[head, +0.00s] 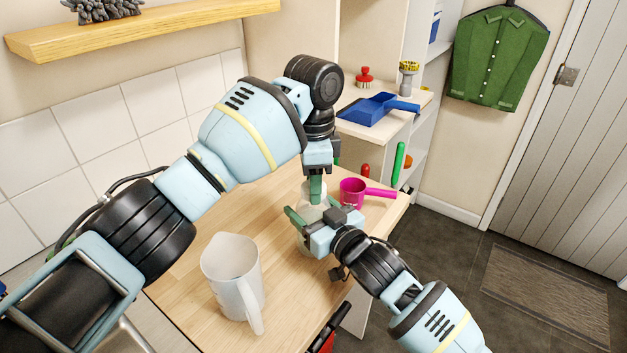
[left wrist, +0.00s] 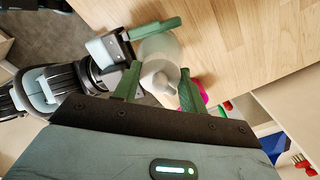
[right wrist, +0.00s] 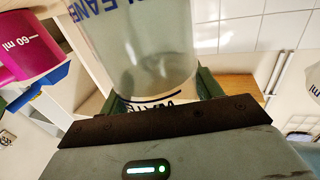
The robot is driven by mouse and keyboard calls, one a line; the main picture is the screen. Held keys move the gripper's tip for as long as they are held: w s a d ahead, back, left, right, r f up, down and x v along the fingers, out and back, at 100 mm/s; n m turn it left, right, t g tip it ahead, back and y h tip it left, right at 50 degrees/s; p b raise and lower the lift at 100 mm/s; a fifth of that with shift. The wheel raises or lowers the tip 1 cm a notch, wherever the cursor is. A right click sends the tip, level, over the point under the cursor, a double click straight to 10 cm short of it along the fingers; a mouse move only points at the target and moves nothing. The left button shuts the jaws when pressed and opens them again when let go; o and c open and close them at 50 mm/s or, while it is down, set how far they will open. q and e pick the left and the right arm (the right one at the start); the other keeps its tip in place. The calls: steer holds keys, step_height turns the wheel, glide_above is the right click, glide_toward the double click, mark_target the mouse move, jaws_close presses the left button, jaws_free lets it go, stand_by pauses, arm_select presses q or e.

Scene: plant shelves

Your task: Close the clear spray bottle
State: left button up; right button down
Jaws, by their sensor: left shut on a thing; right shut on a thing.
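The clear spray bottle (head: 304,243) stands upright near the worktop's far right part, partly hidden by my grippers. My right gripper (head: 308,218) is shut around its body; the right wrist view shows the see-through bottle (right wrist: 150,55) with blue lettering between the green fingers. My left gripper (head: 316,190) points down above the bottle and is shut on the white spray top (left wrist: 162,82), which shows between its fingers in the left wrist view. The spray top lines up over the bottle (left wrist: 158,48). I cannot tell whether it is seated on the neck.
A white measuring jug (head: 232,272) stands at the front of the wooden worktop (head: 185,283). A pink measuring cup (head: 352,191) is close behind the bottle to the right. A blue dustpan (head: 372,109) lies on a shelf beyond.

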arm_select(q)
steer(key=m, duration=0.3)
steer(key=shift+m, duration=0.4)
steer(key=o, duration=1.2)
step_height(320, 180, up, 12)
arm_select(e)
steer(key=shift+c, duration=1.2)
jaws_free()
steer(key=shift+s, duration=0.1)
